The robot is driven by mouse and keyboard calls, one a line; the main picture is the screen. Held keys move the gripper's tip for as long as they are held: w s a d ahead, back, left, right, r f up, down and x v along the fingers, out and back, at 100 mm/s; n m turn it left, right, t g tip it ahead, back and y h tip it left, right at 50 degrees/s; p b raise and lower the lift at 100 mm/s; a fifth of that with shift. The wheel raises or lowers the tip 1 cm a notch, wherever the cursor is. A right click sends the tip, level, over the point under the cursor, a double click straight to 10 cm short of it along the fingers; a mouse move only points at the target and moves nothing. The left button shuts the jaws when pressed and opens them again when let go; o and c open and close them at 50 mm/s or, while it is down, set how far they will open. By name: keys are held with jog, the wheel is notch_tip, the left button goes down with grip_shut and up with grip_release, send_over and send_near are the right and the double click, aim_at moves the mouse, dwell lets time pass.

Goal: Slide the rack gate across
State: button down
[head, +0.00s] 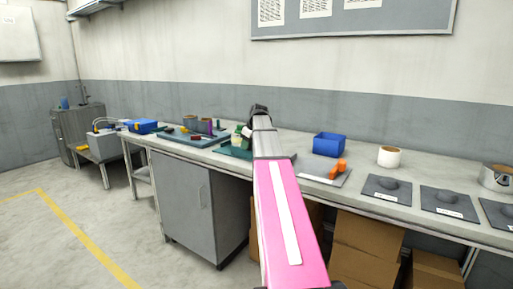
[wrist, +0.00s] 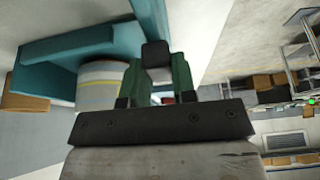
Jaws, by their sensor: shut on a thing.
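In the wrist view a teal rack (wrist: 85,45) stands at the upper left, with a pale banded cylinder (wrist: 102,82) inside it. My gripper (wrist: 158,72) is beside the rack, with green fingers on both sides of a small block with a black top (wrist: 156,55). The fingers are shut on this block, which looks like the handle of the rack gate. The gate's panel and track cannot be made out. In the head view the rack (head: 233,152) shows only in part left of my pink arm, and my gripper is mostly hidden there.
The long grey bench (head: 300,157) runs along the wall. A blue bin (head: 328,144), an orange tool (head: 338,168), a white roll (head: 388,156) and dark mats (head: 448,202) lie right of my arm. A teal mat (head: 185,136) with small items lies left. Cardboard boxes (head: 365,245) stand below.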

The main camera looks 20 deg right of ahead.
jog(key=w+a, duration=0.2)
jog(key=w, duration=0.1)
jog(key=w+a, duration=0.2)
jog(key=w, duration=0.1)
jog(key=w+a, duration=0.2)
jog(key=w, duration=0.1)
jog(key=shift+w+a, duration=0.1)
jog(key=shift+w, duration=0.15)
jog(key=c, duration=0.9)
grip_release()
jog(key=shift+w+a, duration=0.1)
jog(key=v, duration=1.1)
jog(key=shift+f, duration=0.1)
